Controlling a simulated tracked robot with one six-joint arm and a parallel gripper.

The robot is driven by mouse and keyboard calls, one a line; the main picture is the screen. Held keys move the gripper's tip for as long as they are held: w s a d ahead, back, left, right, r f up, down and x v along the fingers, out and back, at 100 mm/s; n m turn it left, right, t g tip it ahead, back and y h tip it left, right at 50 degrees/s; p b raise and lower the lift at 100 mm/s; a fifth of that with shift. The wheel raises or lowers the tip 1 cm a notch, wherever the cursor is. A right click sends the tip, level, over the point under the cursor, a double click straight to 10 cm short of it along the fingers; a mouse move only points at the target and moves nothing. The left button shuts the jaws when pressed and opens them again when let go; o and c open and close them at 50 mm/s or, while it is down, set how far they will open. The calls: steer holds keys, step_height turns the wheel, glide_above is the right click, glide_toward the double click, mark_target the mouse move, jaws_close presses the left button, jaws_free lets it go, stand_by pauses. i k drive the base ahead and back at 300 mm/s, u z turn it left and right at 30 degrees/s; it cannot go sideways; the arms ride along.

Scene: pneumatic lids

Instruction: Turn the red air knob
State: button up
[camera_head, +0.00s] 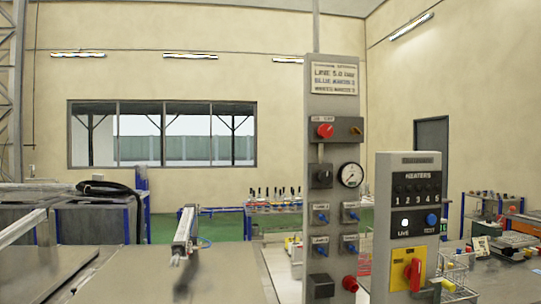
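A tall grey air panel (334,215) stands right of centre, with a sign about line pressure at its top. A round red knob (325,130) sits on a dark box near the top of this panel, beside a small orange-brown part (356,130). A second red, button-like part (350,284) sticks out low on the same panel. The small label above the upper red knob is too blurred to read surely. My gripper is not in view, and nothing touches either red part.
A black knob (320,175), a round gauge (351,175) and several blue knobs share the panel. A heaters panel (408,215) with a red switch (415,274) stands close on the right. A metal lid (135,278) with a cylinder (184,236) lies at left.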

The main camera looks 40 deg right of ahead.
mark_target(325, 131)
steer(key=z, duration=1.8)
